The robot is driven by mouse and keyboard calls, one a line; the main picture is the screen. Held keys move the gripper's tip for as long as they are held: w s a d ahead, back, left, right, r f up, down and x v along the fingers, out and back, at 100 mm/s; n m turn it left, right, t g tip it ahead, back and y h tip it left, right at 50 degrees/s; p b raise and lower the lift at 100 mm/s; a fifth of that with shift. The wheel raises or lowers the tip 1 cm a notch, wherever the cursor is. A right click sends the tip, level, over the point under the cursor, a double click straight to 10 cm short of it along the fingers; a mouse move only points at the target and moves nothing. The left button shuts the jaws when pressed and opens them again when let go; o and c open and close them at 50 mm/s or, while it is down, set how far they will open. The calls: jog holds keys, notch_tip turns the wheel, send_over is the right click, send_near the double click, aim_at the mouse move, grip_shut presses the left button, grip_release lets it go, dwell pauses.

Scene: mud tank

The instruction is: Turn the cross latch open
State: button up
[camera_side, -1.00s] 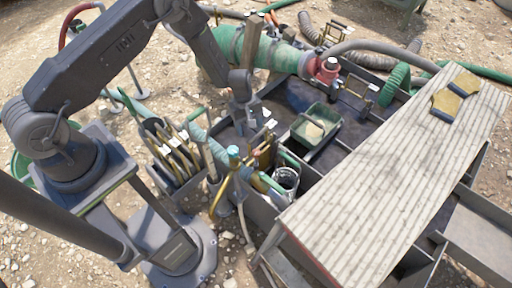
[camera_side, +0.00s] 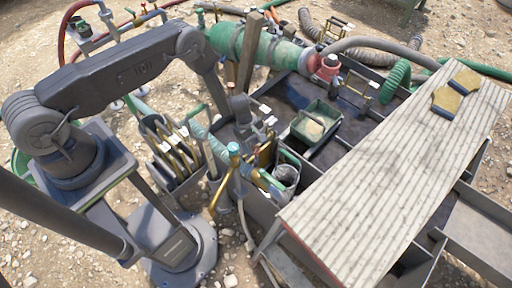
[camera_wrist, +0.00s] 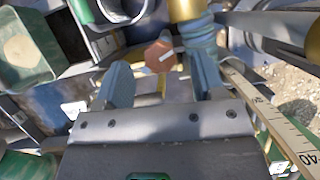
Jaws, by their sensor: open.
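In the wrist view, my gripper (camera_wrist: 161,78) is open, with its two grey fingers spread and nothing between them. Ahead of the fingertips is an orange-brown, roughly hexagonal piece with a pale bar across it (camera_wrist: 158,55); this may be the cross latch, but I cannot be sure. It lies apart from both fingers, beside a teal and brass fitting (camera_wrist: 197,30). In the side view, my gripper (camera_side: 268,126) points down over the near left part of the tank, above brass-coloured parts (camera_side: 264,153). The latch cannot be made out clearly there.
A green tray (camera_side: 316,128) stands in the tank to the right of my gripper. A grey bucket (camera_side: 286,174) and a teal-capped pipe (camera_side: 234,150) stand close in front. A wooden post (camera_side: 249,50) rises behind. A slatted board (camera_side: 395,170) covers the right side.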

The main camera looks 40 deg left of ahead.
jog(key=shift+x, duration=1.2)
jog(key=shift+c, duration=0.4)
jog(key=c, duration=0.8)
jog(key=shift+w+m+g+y, duration=0.15)
jog(key=shift+m+g, duration=0.25)
jog(key=shift+m, duration=0.75)
jog(key=shift+s+m+g+y, duration=0.15)
jog(key=shift+m+g, duration=0.25)
jog(key=shift+m, duration=0.75)
jog(key=shift+c, duration=0.2)
jog(key=shift+w, duration=0.1)
jog(key=o, duration=0.9)
jog(key=shift+r, duration=0.1)
jog(key=v, duration=1.3)
jog(key=shift+w+a+r, duration=0.1)
jog(key=shift+a+r, duration=0.1)
jog(key=shift+r, duration=0.15)
jog(key=shift+r, duration=0.1)
